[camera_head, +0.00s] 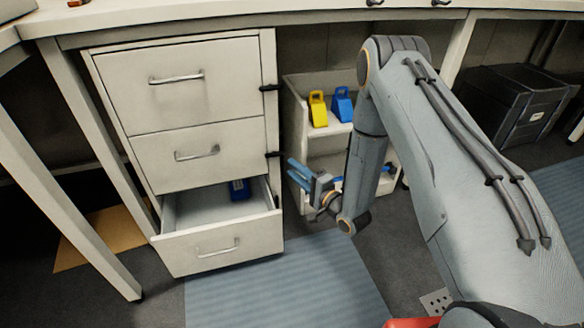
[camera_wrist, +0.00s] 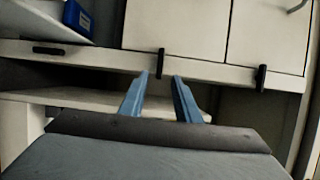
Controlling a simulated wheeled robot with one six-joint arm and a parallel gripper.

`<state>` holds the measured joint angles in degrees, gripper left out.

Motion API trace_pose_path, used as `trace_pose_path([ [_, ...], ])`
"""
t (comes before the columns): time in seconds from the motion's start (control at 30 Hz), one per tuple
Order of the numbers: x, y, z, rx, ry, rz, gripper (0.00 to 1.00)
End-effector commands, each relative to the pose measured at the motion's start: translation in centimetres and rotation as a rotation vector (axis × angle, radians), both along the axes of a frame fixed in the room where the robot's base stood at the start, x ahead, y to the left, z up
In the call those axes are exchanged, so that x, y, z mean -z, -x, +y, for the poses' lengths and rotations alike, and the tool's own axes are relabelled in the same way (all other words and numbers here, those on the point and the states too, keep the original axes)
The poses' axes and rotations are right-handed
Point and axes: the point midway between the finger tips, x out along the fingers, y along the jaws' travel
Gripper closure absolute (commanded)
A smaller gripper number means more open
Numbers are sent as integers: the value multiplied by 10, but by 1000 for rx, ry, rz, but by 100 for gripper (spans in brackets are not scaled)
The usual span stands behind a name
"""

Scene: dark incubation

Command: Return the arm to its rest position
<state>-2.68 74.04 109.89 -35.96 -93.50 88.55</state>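My arm reaches down from the right in the head view, bent at the elbow. My gripper (camera_head: 294,170) is beside the right side of the open bottom drawer (camera_head: 222,245), at the front of the small shelf unit. In the wrist view its two blue fingers (camera_wrist: 159,77) stand apart with nothing between them, so it is open and empty. A blue box (camera_head: 239,189) lies inside the drawer near its back right; it also shows at the top left of the wrist view (camera_wrist: 78,17). My gripper is apart from the box.
The white cabinet (camera_head: 190,100) has two upper drawers shut. The shelf unit (camera_head: 335,143) holds a yellow object (camera_head: 318,109) and a blue object (camera_head: 341,104) on top, with blue items lower down, partly hidden by my arm. A dark crate (camera_head: 515,104) stands right. The desk edge runs above.

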Motion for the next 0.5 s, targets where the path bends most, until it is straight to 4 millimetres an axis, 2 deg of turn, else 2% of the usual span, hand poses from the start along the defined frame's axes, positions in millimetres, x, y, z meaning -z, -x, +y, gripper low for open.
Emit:
trace_pose_path([
  [0.37, 0, -1, 1, 0, 4, 0, 70],
  [0.5, -8, -6, 12, -3, 84, -1, 70],
])
